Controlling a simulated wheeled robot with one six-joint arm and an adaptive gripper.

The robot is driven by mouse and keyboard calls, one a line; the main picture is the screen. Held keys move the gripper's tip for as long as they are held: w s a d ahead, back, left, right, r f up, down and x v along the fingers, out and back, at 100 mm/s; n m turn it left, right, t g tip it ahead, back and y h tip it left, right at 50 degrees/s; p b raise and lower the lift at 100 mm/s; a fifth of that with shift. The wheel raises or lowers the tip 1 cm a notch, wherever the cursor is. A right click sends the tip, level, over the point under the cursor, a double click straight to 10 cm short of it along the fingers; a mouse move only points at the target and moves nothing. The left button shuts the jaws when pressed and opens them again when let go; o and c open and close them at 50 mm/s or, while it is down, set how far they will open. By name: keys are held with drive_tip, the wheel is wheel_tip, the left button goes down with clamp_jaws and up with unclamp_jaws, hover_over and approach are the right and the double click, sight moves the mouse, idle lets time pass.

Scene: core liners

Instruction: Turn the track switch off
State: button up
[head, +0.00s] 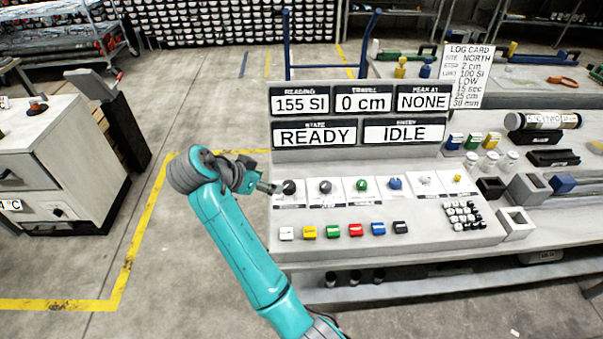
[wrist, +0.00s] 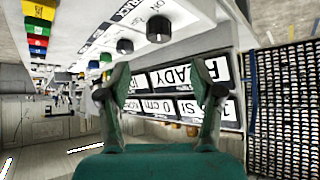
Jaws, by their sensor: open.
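The switch panel's leftmost black knob (head: 289,187) sits on a white plate at the left end of the sloped console. It also shows in the wrist view as a round black knob (wrist: 159,28). An "ON" mark is near it, and a partly cut-off label beside it seems to read TRACK. Its exact pointer setting is too small to tell. My gripper (head: 272,188) is just left of this knob in the head view. In the wrist view my gripper (wrist: 161,88) has its two fingers spread with nothing between them. I cannot tell whether a finger touches the console.
Display panels (head: 358,115) rise behind the knobs, reading 155 SI, 0 cm, NONE, READY and IDLE. More knobs (head: 325,186) follow to the right. Coloured buttons (head: 332,231) line the front, with a keypad (head: 462,214) at right. A white cabinet (head: 60,160) stands left across open floor.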

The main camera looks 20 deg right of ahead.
sight(288, 185)
drive_tip(key=x, duration=1.1)
drive_tip(key=shift+r, duration=0.1)
drive_tip(key=c, duration=1.1)
